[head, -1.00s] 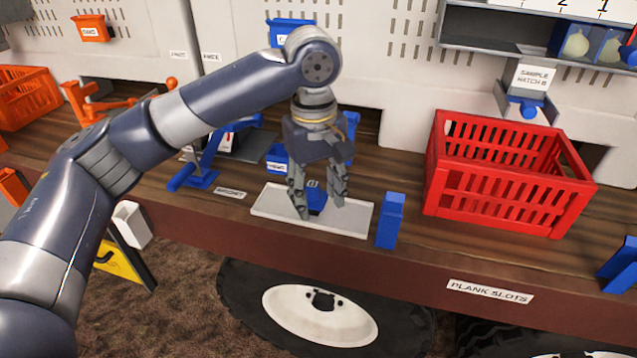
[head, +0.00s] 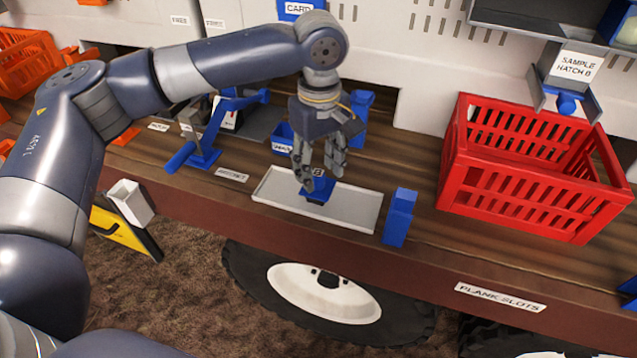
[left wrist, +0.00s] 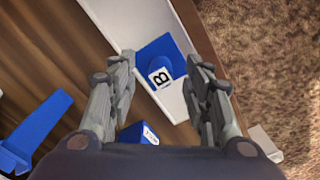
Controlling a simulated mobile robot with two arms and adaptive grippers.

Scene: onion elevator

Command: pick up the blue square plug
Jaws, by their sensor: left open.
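The blue square plug (head: 318,190) lies on a shallow white tray (head: 350,209) on the wooden bench. It bears a label with the letter B. In the left wrist view the plug (left wrist: 163,62) sits between and beyond the two fingertips, with its label facing the camera. My left gripper (head: 322,176) is open above the plug, pointing down, and partly hides it in the head view. In the left wrist view the open left gripper (left wrist: 160,82) has nothing between its fingers that I can see held. My right gripper is out of view.
A blue upright block (head: 398,217) stands just right of the tray. A red slatted crate (head: 530,195) stands further right. A blue lever-like stand (head: 205,150) and a small blue bin (head: 283,138) are to the left and behind. The bench's front edge is close to the tray.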

